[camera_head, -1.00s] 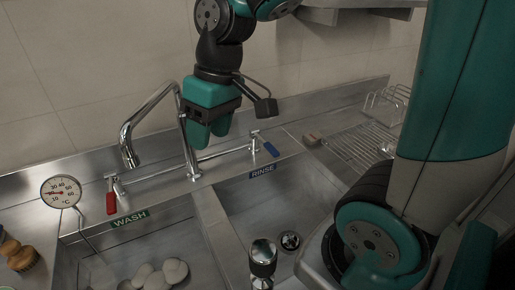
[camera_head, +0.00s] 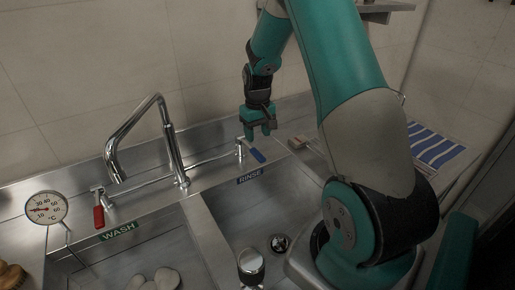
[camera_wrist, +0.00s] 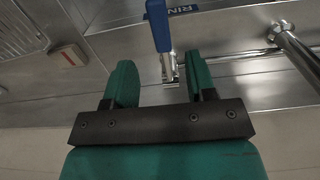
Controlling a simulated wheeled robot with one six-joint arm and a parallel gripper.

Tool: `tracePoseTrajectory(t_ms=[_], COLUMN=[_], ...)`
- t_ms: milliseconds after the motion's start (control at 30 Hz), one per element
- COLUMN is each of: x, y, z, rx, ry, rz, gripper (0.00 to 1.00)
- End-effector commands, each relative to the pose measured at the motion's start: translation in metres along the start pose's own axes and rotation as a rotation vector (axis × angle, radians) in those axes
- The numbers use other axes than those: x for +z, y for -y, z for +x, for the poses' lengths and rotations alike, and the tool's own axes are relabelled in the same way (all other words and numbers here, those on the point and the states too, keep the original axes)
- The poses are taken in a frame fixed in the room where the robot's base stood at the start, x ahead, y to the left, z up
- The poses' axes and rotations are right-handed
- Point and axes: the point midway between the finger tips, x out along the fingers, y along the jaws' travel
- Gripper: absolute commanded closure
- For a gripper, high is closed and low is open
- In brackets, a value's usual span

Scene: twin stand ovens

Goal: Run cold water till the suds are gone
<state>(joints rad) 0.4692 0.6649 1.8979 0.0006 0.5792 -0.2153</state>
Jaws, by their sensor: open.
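The blue cold-tap lever (camera_head: 257,155) sits at the right end of the tap bar, above the RINSE label. The red lever (camera_head: 99,217) is at the left end. The spout (camera_head: 115,168) hangs over the wash basin (camera_head: 150,240). White rounded lumps (camera_head: 166,279) lie in that basin, partly cut off by the frame; I cannot tell whether they are suds. No stream shows under the spout. My gripper (camera_head: 261,134) is open beside the blue lever. In the wrist view, the blue lever (camera_wrist: 159,24) lies just beyond and between my open fingertips (camera_wrist: 160,70), apparently untouched.
A dial thermometer (camera_head: 46,208) stands at the left, near a wooden brush (camera_head: 12,275). The rinse basin (camera_head: 240,215) has a drain (camera_head: 279,243). A small block (camera_head: 298,142) lies right of the lever. A striped cloth (camera_head: 432,146) is on the right counter.

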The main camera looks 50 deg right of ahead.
Motion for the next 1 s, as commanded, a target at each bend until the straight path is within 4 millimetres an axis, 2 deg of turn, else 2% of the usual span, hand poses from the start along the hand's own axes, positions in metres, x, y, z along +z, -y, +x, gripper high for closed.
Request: tracePoseTrajectory(t_ms=[200, 333, 500, 767, 867, 1000], x=[0.001, 0.001, 0.000, 0.000, 0.000, 0.000], y=[0.001, 0.001, 0.000, 0.000, 0.000, 0.000], z=[0.044, 0.061, 0.073, 0.074, 0.074, 0.074], rx=[-0.001, -0.001, -0.001, 0.000, 0.000, -0.001], ry=[0.004, 0.003, 0.001, 0.000, 0.000, -0.001], rz=[-0.001, -0.001, -0.001, -0.001, -0.001, -0.001], gripper=[0.49, 0.49, 0.49, 0.49, 0.67, 0.99])
